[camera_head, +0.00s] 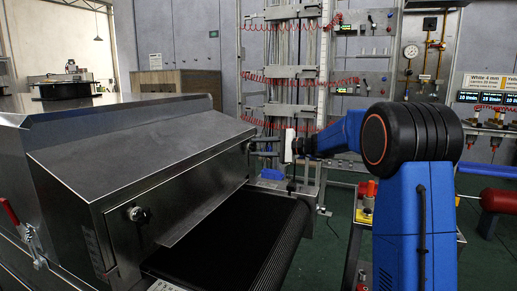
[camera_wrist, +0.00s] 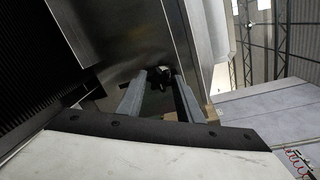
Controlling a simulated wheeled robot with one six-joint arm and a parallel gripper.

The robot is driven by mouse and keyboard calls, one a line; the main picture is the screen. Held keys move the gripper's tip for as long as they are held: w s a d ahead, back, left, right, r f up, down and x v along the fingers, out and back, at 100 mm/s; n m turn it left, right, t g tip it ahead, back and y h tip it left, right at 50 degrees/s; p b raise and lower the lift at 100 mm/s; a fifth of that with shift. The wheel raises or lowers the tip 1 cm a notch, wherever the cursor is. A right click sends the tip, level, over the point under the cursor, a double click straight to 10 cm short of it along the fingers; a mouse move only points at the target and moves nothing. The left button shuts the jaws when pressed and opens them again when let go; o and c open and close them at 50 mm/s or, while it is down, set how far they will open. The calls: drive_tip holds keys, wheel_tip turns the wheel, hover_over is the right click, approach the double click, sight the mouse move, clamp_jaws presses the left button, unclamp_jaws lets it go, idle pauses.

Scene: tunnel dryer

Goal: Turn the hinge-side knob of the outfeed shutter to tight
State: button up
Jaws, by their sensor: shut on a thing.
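The outfeed shutter (camera_head: 170,185) is the steel front of the dryer's hood, above the black belt (camera_head: 225,240) in the head view. A black knob (camera_head: 139,214) sits at its near end and is free. A second dark knob (camera_head: 250,146) is at its far end, mostly hidden by my gripper (camera_head: 262,147). In the wrist view this far knob (camera_wrist: 158,72) sits between the two grey fingers of my gripper (camera_wrist: 158,82), which is shut on it. I cannot read a tight mark or the knob's angle.
A red-handled latch (camera_head: 12,212) is on the dryer's near side. Behind my gripper stands a rack with red coiled hoses (camera_head: 290,75). A red cylinder (camera_head: 497,201) is at the right. Green floor (camera_head: 335,235) shows between belt and arm.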

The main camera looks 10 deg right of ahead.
drive_tip(key=o, duration=1)
drive_tip(key=shift+f, duration=0.4)
drive_tip(key=shift+c, duration=0.2)
drive_tip(key=shift+r, duration=0.15)
drive_tip(key=shift+d+r, duration=0.1)
drive_tip(key=v, duration=1.7)
drive_tip(key=shift+s, duration=0.25)
drive_tip(key=shift+d, duration=0.1)
